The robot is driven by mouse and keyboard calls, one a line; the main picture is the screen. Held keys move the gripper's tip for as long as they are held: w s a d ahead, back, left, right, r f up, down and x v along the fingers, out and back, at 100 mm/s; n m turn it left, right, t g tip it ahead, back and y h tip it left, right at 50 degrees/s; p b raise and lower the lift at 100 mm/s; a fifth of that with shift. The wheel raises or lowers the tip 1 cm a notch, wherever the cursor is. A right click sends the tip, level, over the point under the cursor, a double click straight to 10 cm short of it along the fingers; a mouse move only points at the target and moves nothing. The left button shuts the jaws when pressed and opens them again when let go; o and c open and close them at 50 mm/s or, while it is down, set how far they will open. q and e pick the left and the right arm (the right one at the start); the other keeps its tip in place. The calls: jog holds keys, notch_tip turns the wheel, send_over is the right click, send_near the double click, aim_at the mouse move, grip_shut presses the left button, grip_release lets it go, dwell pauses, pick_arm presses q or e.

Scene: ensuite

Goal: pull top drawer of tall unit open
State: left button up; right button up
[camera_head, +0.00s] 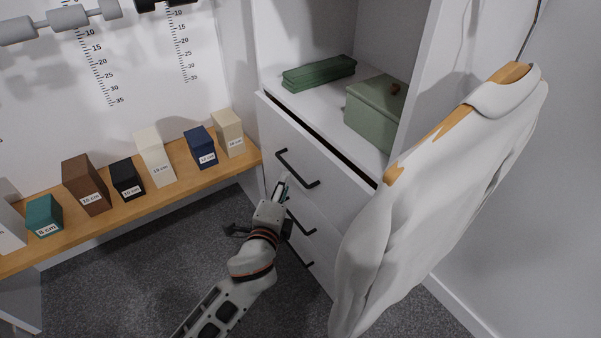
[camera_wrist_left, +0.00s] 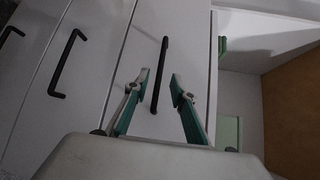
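The tall unit (camera_head: 318,245) has a stack of white drawers with black bar handles. The top drawer (camera_head: 325,165) has a dark gap along its upper edge below the shelf. Its handle (camera_head: 297,169) also shows in the left wrist view (camera_wrist_left: 160,75). My left gripper (camera_head: 283,182) is at the drawer fronts, close to the top handle. In the left wrist view my left gripper (camera_wrist_left: 161,84) is open, and the handle appears between its fingertips. I cannot tell whether the fingers touch it. My right gripper is not in view.
A white garment on a wooden hanger (camera_head: 445,190) hangs right of the unit. A green box (camera_head: 375,115) and folded green cloth (camera_head: 318,72) lie on the shelf above. A wooden bench (camera_head: 130,210) with labelled blocks stands left. Carpet (camera_head: 130,285) is clear in front.

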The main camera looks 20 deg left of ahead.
aim_at(290, 167)
pick_arm(q)
jog(key=shift+w+a+f+b, duration=0.2)
jog(key=shift+w+b, duration=0.1)
jog(key=shift+w, duration=1)
jog(key=shift+w+a+f+b, duration=0.15)
jog(key=shift+w+b, duration=0.1)
jog(key=shift+w, duration=1.1)
jog(key=shift+w+a+f+b, duration=0.2)
jog(key=shift+w+b, duration=0.1)
jog(key=shift+w, duration=1)
grip_shut()
